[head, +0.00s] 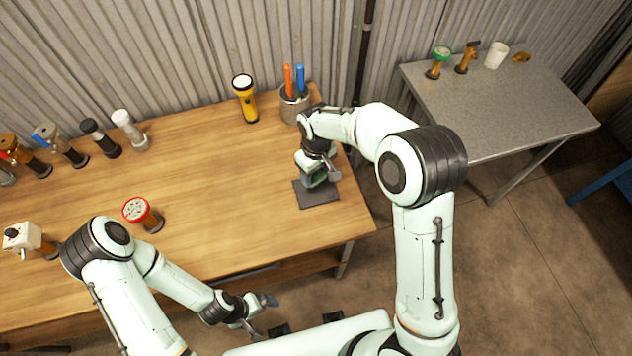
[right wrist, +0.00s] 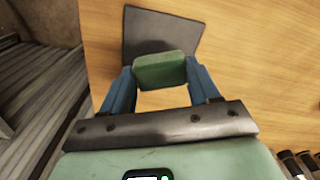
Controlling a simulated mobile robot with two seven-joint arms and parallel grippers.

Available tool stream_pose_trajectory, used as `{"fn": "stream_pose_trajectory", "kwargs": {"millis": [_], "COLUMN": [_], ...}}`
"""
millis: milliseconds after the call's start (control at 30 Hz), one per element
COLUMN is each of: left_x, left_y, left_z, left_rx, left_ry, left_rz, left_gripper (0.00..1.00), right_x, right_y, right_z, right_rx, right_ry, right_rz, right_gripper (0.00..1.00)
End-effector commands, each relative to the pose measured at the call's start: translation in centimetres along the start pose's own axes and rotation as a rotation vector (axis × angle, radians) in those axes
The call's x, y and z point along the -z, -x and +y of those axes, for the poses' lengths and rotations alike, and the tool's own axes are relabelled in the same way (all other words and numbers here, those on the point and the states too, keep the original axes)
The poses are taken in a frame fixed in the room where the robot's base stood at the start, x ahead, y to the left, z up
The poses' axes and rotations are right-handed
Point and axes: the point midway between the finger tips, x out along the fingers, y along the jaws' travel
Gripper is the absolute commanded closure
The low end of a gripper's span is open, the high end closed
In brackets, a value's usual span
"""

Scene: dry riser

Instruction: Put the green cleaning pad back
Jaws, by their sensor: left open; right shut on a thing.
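The green cleaning pad (right wrist: 160,70) is between the blue fingers of my right gripper (right wrist: 160,84), which is shut on it. Beyond the pad, in the right wrist view, lies a dark flat mat (right wrist: 150,28), and the pad covers part of its near edge. In the head view my right gripper (head: 318,176) is over the dark mat (head: 318,195) at the right end of the wooden table. I cannot tell whether the pad touches the mat. My left gripper (head: 262,317) is open and empty in front of the table.
A grey cup (head: 294,108) with an orange and a blue stick and a yellow flashlight (head: 245,102) stand behind the mat. A red-topped valve (head: 141,213) stands on the wooden table (head: 220,190), with several fittings farther left. A metal table (head: 500,105) is at the right.

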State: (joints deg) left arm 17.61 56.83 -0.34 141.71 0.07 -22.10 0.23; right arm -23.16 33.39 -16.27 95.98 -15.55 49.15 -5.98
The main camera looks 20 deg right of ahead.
Motion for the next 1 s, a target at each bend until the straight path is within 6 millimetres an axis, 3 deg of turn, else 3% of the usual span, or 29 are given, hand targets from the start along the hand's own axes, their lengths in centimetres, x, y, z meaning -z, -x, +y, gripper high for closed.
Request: {"fn": "stream_pose_trajectory", "kwargs": {"millis": [267, 500, 867, 900, 967, 1000], "left_x": [-0.1, -0.1, -0.3, -0.3, -0.2, -0.2], "left_y": [-0.1, -0.2, -0.5, -0.5, -0.4, -0.4], "left_z": [-0.1, -0.1, -0.2, -0.2, -0.2, -0.2], "left_rx": [0.0, 0.001, 0.001, 0.001, 0.001, 0.001], "left_ry": [0.0, 0.0, 0.001, 0.001, 0.001, 0.001], "left_rz": [-0.001, -0.002, -0.003, -0.003, -0.003, -0.003], "left_gripper": [0.0, 0.0, 0.0, 0.0, 0.0, 0.0], "right_x": [0.0, 0.0, 0.0, 0.0, 0.0, 0.0], "right_y": [-2.3, -5.6, -6.0, -6.0, -5.9, -5.9], "right_z": [0.0, 0.1, 0.0, 0.0, 0.0, 0.0], "right_rx": [0.0, 0.0, 0.0, 0.0, 0.0, 0.0], "right_ry": [0.0, -0.001, 0.0, 0.0, 0.0, 0.0], "right_rz": [-0.001, -0.002, 0.0, 0.0, 0.001, 0.001], "right_gripper": [0.64, 0.64, 0.64, 0.33, 0.14, 0.14]}}
